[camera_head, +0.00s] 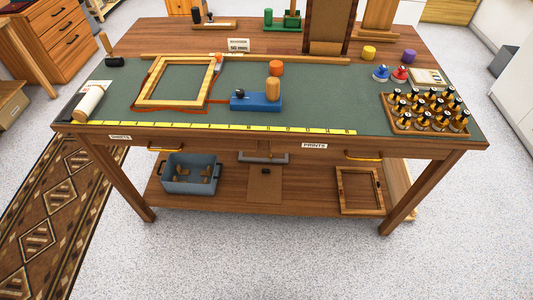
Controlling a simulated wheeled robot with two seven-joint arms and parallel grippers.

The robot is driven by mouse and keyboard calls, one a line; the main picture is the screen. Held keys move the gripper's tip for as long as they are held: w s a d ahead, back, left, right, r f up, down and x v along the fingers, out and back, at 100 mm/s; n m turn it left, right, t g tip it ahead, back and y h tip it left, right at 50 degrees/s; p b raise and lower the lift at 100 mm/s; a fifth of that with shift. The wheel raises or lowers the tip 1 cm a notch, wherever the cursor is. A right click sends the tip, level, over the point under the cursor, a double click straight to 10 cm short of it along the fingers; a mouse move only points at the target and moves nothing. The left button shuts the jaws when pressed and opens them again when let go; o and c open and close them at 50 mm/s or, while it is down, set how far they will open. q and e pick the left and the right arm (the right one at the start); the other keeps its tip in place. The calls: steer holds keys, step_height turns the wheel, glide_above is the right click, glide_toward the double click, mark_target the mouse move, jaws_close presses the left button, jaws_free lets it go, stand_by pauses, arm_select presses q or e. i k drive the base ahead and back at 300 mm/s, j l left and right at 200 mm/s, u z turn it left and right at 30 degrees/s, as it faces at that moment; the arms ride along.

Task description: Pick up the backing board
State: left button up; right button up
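A flat brown board (265,187) with a small dark knob near its top edge is on the lower shelf of the workbench, at the middle; it looks like the backing board. A larger brown panel in a dark frame (329,22) stands upright at the back of the bench top, cut off by the picture's top edge; I cannot tell whether it is a backing board too. An empty light wood frame (142,90) lies on the green mat with a red strap around it. Neither of my grippers is in view.
The lower shelf (310,200) also holds a grey bin (190,185) on the left and a wooden frame (343,198) on the right. The bench top overhangs it. On the mat are a blue tool (262,102), a yellow ruler (240,128) and a rack of bottles (400,122).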

mark_target(265, 182)
steer(key=i+l, duration=0.1)
steer(key=l, duration=0.4)
steer(key=i+l+u, duration=0.1)
steer(key=l, duration=0.9)
steer(key=i+l+u, duration=0.1)
steer(key=u, duration=1.05)
